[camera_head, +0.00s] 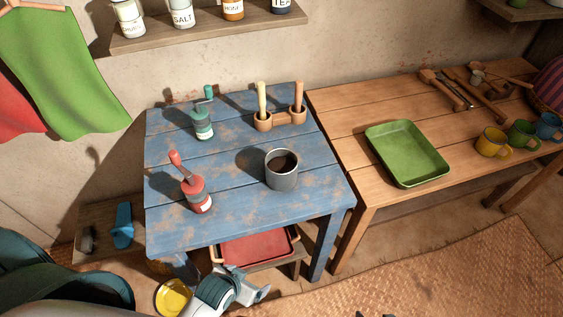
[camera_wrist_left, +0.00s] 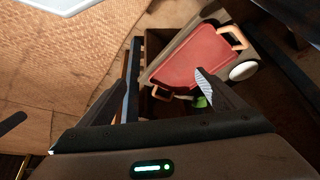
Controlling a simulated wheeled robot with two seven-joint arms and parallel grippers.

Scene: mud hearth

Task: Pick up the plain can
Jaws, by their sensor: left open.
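A plain grey metal can (camera_head: 282,181) with a dark inside stands upright on the blue table (camera_head: 235,229), right of its middle. My left gripper (camera_head: 254,281) is low in front of the blue table, below the tabletop and well away from the can. It is open and empty. In the left wrist view its two fingers (camera_wrist_left: 165,70) stand apart, with a red tray behind them; the can does not show there. Small dark tips at the bottom edge of the head view may be my right gripper (camera_head: 375,314); too little shows to tell its state.
The red tray (camera_head: 258,247) lies underneath. The wooden table (camera_head: 345,155) holds a green tray (camera_head: 407,152) and mugs (camera_head: 491,143).

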